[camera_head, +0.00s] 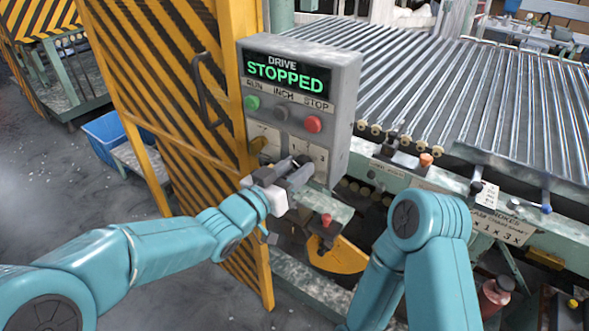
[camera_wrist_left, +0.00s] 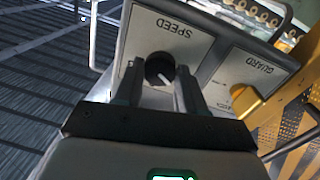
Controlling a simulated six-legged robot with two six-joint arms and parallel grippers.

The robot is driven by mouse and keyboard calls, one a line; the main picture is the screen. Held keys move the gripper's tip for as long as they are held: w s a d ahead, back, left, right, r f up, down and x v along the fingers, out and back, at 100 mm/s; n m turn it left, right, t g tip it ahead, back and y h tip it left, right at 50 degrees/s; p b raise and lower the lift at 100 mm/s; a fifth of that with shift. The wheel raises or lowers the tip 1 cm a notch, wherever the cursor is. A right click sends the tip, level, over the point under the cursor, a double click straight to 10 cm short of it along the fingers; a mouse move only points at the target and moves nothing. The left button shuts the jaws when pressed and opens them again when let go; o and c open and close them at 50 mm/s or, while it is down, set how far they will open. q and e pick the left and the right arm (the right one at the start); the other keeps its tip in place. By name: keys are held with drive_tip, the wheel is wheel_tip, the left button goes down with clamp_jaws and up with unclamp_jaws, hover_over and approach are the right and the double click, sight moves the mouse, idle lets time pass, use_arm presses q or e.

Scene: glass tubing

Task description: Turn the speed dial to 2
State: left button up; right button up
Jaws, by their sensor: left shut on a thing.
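The speed dial (camera_wrist_left: 160,69) is a round black knob with a white pointer mark, on a pale panel lettered SPEED. In the wrist view the lettering is upside down and the pointer slants toward the lower right. I cannot read numbers around it there. My left gripper (camera_head: 302,165) is at the lower front of the grey control box (camera_head: 345,85). In the wrist view its two dark fingers (camera_wrist_left: 158,88) are shut on the dial, one on each side. In the head view the gripper hides the dial. My right gripper is out of view.
The display (camera_head: 287,72) reads DRIVE STOPPED. A yellow guard knob (camera_wrist_left: 245,101) sits beside the dial. A striped yellow gate (camera_head: 180,100) stands left; a roller conveyor (camera_head: 490,90) lies right.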

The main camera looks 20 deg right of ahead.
use_arm(q)
drive_tip(key=shift+d+m+y+b, duration=0.1)
drive_tip(key=shift+m+y+b, duration=0.4)
drive_tip(key=shift+m+b, duration=5.05)
drive_tip(key=shift+s+r+m, duration=0.1)
drive_tip(key=shift+m, duration=0.15)
drive_tip(key=o, duration=1.1)
drive_tip(key=shift+c, duration=0.2)
